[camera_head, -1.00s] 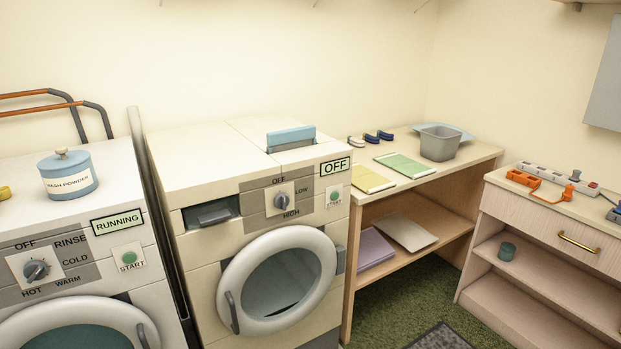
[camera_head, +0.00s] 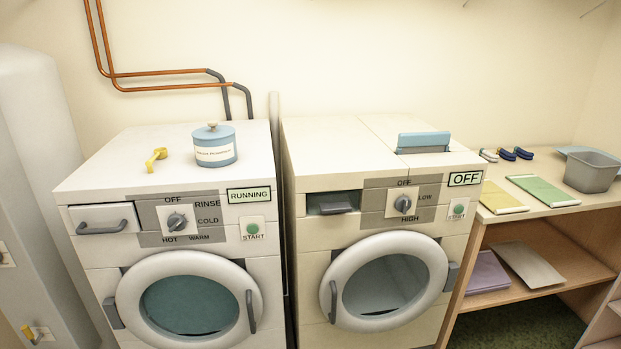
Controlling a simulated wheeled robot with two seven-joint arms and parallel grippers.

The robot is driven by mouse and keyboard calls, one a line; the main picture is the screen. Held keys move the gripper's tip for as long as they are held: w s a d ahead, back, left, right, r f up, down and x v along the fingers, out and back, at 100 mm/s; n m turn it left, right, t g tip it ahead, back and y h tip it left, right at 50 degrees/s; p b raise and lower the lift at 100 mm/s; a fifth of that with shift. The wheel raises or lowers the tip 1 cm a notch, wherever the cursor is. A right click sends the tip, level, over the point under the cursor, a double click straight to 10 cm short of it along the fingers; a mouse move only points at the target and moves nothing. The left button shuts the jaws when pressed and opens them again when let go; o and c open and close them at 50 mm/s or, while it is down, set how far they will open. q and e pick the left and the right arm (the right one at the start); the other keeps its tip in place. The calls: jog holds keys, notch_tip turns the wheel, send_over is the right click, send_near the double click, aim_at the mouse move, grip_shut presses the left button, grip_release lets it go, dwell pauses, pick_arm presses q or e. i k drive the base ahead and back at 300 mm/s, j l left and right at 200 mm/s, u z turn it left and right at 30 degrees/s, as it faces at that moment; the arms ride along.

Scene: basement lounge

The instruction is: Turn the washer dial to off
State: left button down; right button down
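The washer (camera_head: 80,186) is the white machine on the left, with its round door (camera_head: 190,263) shut and dark teal behind the glass. Its grey dial (camera_head: 177,221) sits on a white square, ringed by the labels OFF, RINSE, COLD, WARM and HOT. I cannot tell for sure which label the dial points at. The washer's sign (camera_head: 249,194) reads RUNNING. A green START button (camera_head: 252,228) is below the sign. Neither of my grippers is in view.
A cream dryer (camera_head: 310,240) stands close on the right, its sign (camera_head: 465,178) reading OFF. A blue wash powder tub (camera_head: 214,146) and a yellow scoop (camera_head: 156,158) sit on the washer. A pale cylinder (camera_head: 40,190) stands at left. A shelf table (camera_head: 548,218) is at right.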

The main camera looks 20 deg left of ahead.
aim_at(177, 223)
jog(key=u, duration=1.05)
